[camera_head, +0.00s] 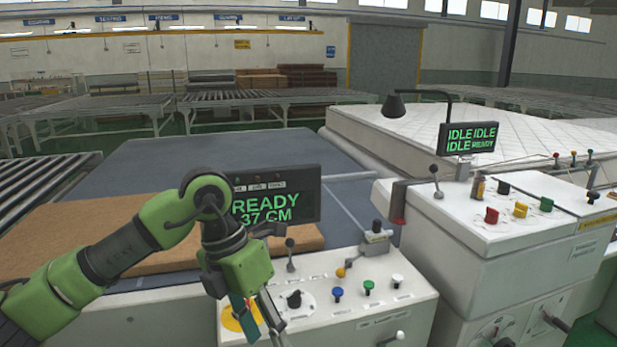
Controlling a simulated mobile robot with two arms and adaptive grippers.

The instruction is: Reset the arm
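My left arm comes in from the left, green with dark joints. Its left gripper (262,325) points down over the front left corner of the near white control console (400,315). Its two fingers look spread apart, and nothing shows held between them. A yellow disc (230,322) on the console is partly hidden behind the gripper. I cannot tell whether the fingers touch the console. My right gripper is not in view.
A display reading READY 37 CM (290,197) stands close behind my arm. The near console carries a black knob (294,299), coloured buttons and levers. A second console (520,215) stands at right. A white mattress (430,125) lies behind. A brown slab (130,225) lies at left.

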